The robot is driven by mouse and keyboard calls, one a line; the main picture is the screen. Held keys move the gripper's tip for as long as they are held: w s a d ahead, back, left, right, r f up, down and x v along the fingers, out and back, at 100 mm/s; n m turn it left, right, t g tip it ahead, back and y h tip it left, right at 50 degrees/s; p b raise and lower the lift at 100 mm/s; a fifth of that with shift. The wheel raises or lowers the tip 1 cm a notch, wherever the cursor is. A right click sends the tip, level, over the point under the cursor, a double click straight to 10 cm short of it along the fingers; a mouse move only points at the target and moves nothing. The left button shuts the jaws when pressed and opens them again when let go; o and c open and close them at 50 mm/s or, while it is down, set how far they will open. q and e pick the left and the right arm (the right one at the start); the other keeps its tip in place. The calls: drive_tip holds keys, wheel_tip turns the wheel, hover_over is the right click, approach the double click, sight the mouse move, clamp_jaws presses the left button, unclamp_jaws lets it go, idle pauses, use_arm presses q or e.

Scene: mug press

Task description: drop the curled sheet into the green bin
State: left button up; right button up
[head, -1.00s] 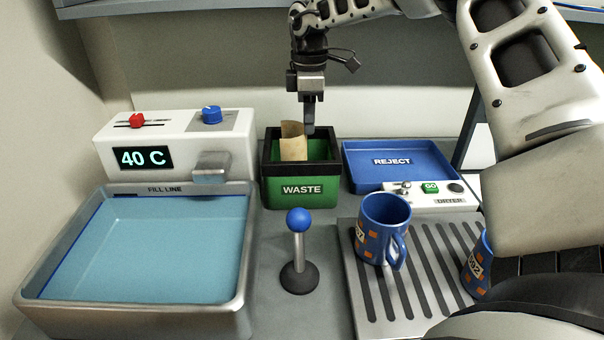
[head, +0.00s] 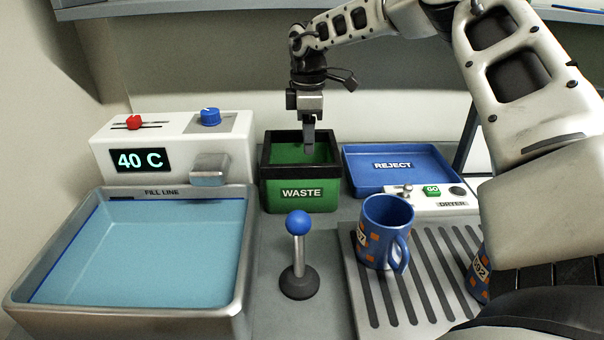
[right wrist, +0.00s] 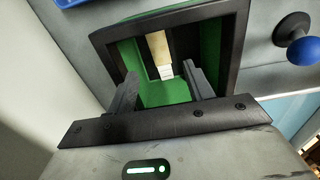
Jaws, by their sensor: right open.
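The green waste bin (head: 270,195) with a black rim stands at the back middle in the head view; its rim also shows in the right wrist view (right wrist: 234,40). The tan curled sheet (right wrist: 159,46) shows inside the bin in the right wrist view, by a dark wall. It is hidden in the head view. My right gripper (head: 308,148) points down over the bin's opening. In the right wrist view its two fingers (right wrist: 160,88) are apart, with nothing held between them. My left gripper is not in view.
A blue reject tray (head: 430,178) stands right of the bin. A blue-knobbed lever (head: 298,250) stands in front. A water basin (head: 150,315) and its control box (head: 180,170) are at left. Blue mugs (head: 380,228) stand on the slatted rack (head: 400,300) at right.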

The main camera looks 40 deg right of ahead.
wheel_tip(320, 180, up, 12)
idle(0.4)
idle(0.4)
